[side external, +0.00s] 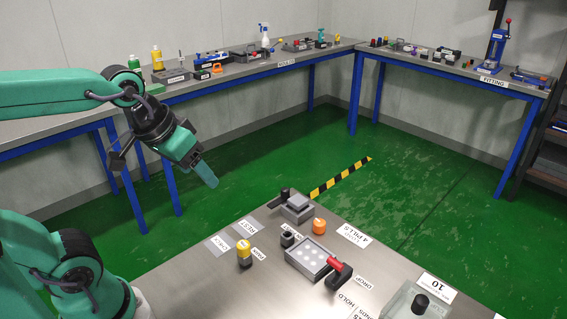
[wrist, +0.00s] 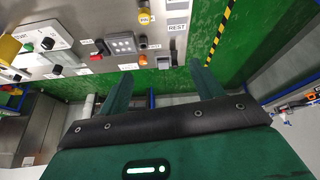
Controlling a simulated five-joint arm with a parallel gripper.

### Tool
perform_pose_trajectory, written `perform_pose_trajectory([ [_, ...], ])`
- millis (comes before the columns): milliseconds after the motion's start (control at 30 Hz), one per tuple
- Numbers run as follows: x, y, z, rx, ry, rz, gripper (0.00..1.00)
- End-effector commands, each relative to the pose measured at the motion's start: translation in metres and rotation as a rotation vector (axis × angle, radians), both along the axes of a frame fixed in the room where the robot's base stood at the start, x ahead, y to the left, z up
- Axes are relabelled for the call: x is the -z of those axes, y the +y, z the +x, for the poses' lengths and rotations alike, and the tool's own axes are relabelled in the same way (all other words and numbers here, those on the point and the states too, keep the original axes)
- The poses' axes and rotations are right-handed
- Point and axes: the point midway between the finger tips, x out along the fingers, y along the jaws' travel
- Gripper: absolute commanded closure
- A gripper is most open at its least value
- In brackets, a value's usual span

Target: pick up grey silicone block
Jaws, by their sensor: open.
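A grey block (side external: 298,208) with a paler grey top sits near the far edge of the work table, with a dark part at its upper left. It appears to be the silicone block, though its material cannot be told. In the wrist view a small grey shape (wrist: 163,62) near the table edge appears to be the same block. My gripper (side external: 211,182) hangs in the air beyond the table, left of the block and well apart from it. In the wrist view my gripper (wrist: 161,70) is open, its fingers spread with nothing between them.
On the work table (side external: 200,285) stand a yellow-topped item (side external: 244,252), an orange cylinder (side external: 319,226), a small dark item (side external: 287,239), a tray with pale round spots (side external: 292,254) and a red-and-black item (side external: 340,275). Blue-legged benches (side external: 255,70) line the walls.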

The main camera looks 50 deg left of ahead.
Motion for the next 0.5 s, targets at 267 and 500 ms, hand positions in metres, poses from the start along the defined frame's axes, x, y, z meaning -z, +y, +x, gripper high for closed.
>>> perform_pose_trajectory([
  [267, -0.008, 0.000, 0.048, -0.215, 0.078, -0.094, 0.35],
  [500, -0.005, 0.001, 0.094, -0.418, 0.142, -0.166, 0.35],
])
